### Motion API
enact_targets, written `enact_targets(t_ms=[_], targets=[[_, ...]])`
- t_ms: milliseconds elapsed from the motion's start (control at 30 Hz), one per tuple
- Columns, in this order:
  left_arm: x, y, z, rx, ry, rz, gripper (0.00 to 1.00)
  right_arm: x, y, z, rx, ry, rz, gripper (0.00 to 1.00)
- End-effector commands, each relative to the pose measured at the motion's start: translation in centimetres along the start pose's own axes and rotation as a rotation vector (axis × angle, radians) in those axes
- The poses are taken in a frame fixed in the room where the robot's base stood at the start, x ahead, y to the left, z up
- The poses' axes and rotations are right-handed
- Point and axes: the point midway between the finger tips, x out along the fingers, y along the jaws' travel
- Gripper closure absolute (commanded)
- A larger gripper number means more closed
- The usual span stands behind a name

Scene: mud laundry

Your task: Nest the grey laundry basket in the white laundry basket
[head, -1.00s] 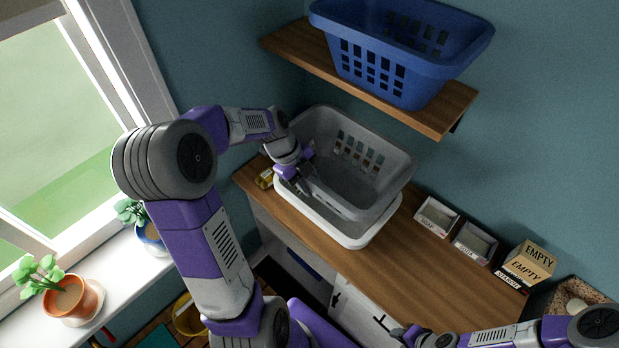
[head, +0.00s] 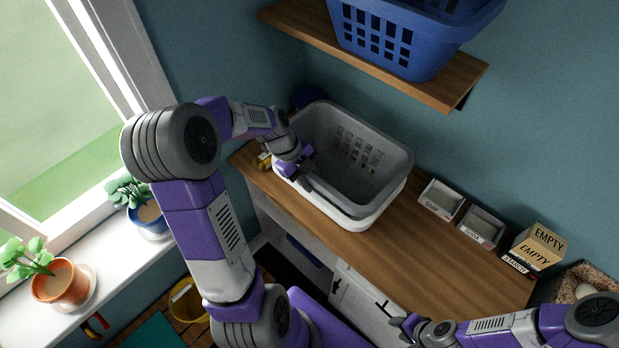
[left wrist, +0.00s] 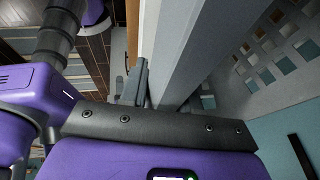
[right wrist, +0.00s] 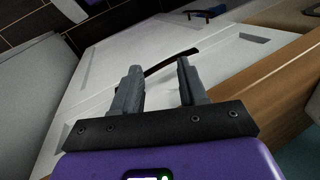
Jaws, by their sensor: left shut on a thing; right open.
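The grey laundry basket (head: 388,150) sits largely inside the white laundry basket (head: 350,222) on the wooden counter. Only a low white band shows below the grey walls along the front and left. My left gripper (head: 303,170) is shut on the grey basket's near-left rim; in the left wrist view its fingers (left wrist: 140,85) close on the grey wall (left wrist: 190,50). Whether the grey basket touches the white one's floor is hidden. My right gripper (head: 402,325) is open and empty, low in front of the counter; its spread fingers (right wrist: 155,78) show in the right wrist view.
A blue basket (head: 400,45) stands on the shelf (head: 300,25) above. A yellow item (head: 262,161) lies left of the baskets. White cabinet doors (head: 350,295) are below.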

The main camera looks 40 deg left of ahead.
Motion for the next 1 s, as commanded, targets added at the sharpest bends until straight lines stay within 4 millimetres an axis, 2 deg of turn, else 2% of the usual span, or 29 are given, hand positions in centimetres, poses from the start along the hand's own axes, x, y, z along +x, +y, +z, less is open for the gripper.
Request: enact_targets(t_ms=[300, 333, 500, 700, 933, 1000], targets=[[-0.03, -0.09, 0.0, 0.002, -0.001, -0.002, 1.0, 0.05, 0.01, -0.01, 0.0, 0.0, 0.0, 0.57], [-0.03, -0.08, 0.0, 0.002, -0.001, -0.002, 0.64, 0.05, 0.01, -0.01, 0.0, 0.0, 0.0, 0.57], [-0.01, -0.05, 0.01, 0.001, -0.001, -0.002, 0.39, 0.05, 0.02, -0.01, 0.0, 0.0, 0.0, 0.57], [0.02, -0.02, 0.01, 0.001, 0.0, -0.001, 0.39, 0.05, 0.02, -0.02, 0.0, 0.0, 0.0, 0.57], [0.06, 0.04, 0.02, 0.0, 0.001, 0.001, 0.04, 0.06, 0.02, -0.02, 0.0, 0.0, 0.0, 0.57], [0.06, 0.03, 0.02, 0.0, 0.0, 0.001, 0.0, 0.06, 0.02, -0.01, 0.0, 0.0, 0.0, 0.57]])
